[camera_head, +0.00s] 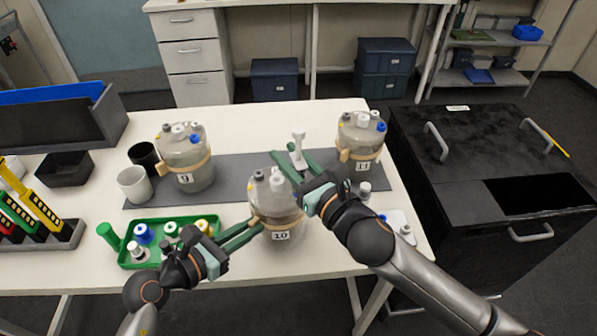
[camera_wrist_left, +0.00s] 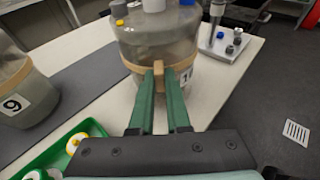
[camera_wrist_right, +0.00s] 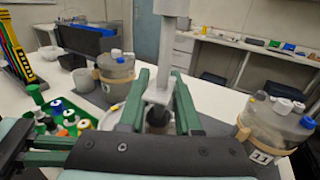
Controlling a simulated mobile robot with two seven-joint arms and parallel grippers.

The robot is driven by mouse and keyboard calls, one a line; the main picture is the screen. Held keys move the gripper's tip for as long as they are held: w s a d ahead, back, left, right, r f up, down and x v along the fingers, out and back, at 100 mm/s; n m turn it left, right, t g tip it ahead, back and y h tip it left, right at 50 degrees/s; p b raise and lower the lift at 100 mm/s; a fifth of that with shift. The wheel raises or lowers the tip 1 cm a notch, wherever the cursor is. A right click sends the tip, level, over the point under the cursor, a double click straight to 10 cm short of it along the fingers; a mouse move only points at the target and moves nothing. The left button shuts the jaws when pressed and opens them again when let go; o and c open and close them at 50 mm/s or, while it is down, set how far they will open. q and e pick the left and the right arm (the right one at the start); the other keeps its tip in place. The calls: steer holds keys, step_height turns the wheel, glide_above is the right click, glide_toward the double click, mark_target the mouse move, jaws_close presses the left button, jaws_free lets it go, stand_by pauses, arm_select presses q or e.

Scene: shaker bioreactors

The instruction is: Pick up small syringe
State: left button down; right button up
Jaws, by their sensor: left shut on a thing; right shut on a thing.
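A pale grey syringe (camera_head: 298,150) stands roughly upright between the green fingers of my right gripper (camera_head: 288,163). It also fills the top middle of the right wrist view (camera_wrist_right: 169,50), its top cut off. My right gripper is shut on it, above bioreactor 10 (camera_head: 278,212). My left gripper (camera_head: 257,226) is shut on the tan tab (camera_wrist_left: 158,68) of the band around bioreactor 10. That vessel stands at the table's front and is partly hidden by my right arm.
Bioreactor 9 (camera_head: 191,172) and bioreactor 11 (camera_head: 362,137) stand on the grey mat (camera_head: 232,171). A green tray (camera_head: 126,257) with bottles lies left of bioreactor 10. Pipettes (camera_head: 38,208) stand at far left. A black cabinet (camera_head: 420,165) is to the right.

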jaws_close()
steer(key=shift+r, duration=0.1)
step_height(320, 180, up, 10)
stand_by(0.6)
arm_select(q)
steer(key=c, duration=0.8)
jaws_free()
steer(key=shift+a, duration=0.1)
